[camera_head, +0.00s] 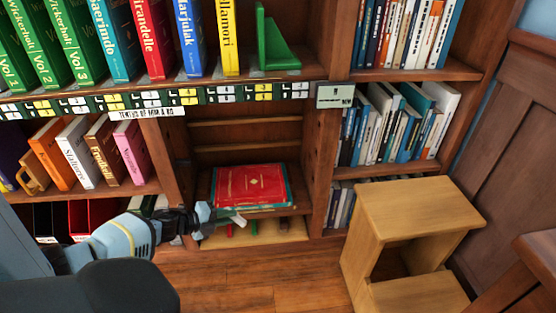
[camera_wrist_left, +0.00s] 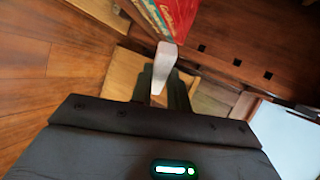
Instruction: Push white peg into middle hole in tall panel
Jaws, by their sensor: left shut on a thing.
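My left gripper (camera_head: 226,217) reaches in from the left at the bottom of the middle bookcase bay. It is shut on a white peg (camera_head: 239,219), whose free end points right. In the left wrist view, the peg (camera_wrist_left: 164,68) stands out beyond the left gripper's fingers (camera_wrist_left: 162,92). A dark wood panel (camera_wrist_left: 225,30) with a row of three square holes is beyond and to the right of the peg. The middle hole (camera_wrist_left: 236,62) is empty, and the peg is apart from it. My right gripper is in neither view.
A red book (camera_head: 252,186) lies on a stack above the gripper. A pale board (camera_head: 265,236) with red and green pieces lies at the bay's floor. A wooden step stool (camera_head: 415,210) stands at right. Open floor (camera_head: 230,285) lies in front.

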